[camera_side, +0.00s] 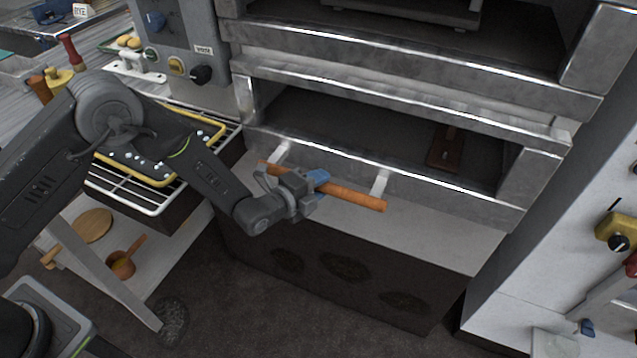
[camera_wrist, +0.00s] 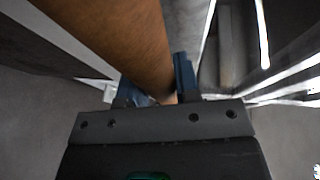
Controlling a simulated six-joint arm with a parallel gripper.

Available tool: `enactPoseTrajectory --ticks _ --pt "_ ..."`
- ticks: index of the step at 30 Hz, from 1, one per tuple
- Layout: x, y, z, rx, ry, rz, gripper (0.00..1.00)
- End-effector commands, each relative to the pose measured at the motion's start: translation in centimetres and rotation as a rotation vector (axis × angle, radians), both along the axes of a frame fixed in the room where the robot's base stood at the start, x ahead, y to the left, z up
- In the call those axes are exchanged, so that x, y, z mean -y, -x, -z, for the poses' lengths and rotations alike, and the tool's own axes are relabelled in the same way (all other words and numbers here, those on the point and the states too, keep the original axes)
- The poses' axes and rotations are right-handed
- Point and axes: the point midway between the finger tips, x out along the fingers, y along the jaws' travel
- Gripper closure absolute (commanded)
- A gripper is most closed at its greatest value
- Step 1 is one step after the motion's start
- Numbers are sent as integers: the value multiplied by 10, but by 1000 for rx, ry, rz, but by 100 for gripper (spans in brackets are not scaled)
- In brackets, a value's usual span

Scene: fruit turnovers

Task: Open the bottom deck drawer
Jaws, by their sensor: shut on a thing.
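The bottom deck drawer (camera_side: 455,200) is the lowest metal-fronted deck of the oven. An orange-brown wooden bar handle (camera_side: 357,198) runs along its front on two pale brackets. My gripper (camera_side: 318,180) is shut on this handle, left of its middle, with its blue fingertips around the bar. In the wrist view the handle (camera_wrist: 125,40) passes between the fingers of my gripper (camera_wrist: 160,90). The deck's dark interior shows above its front edge, with a small brown block (camera_side: 443,147) inside. I cannot tell from this single moment how far the drawer is out.
A wire rack with a yellow-rimmed tray (camera_side: 150,182) stands left of the oven, beside my arm. A control panel with knobs (camera_side: 200,75) is at the upper left. A white cabinet (camera_side: 545,270) stands at the right. The floor (camera_side: 300,325) in front is clear.

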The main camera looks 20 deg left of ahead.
Motion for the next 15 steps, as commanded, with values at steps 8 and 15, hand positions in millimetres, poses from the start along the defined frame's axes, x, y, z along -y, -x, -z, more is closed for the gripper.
enactPoseTrajectory --ticks 8,15 --pt "0 2 0 0 0 0 100" --pt "1 25 1 -4 -1 3 100"
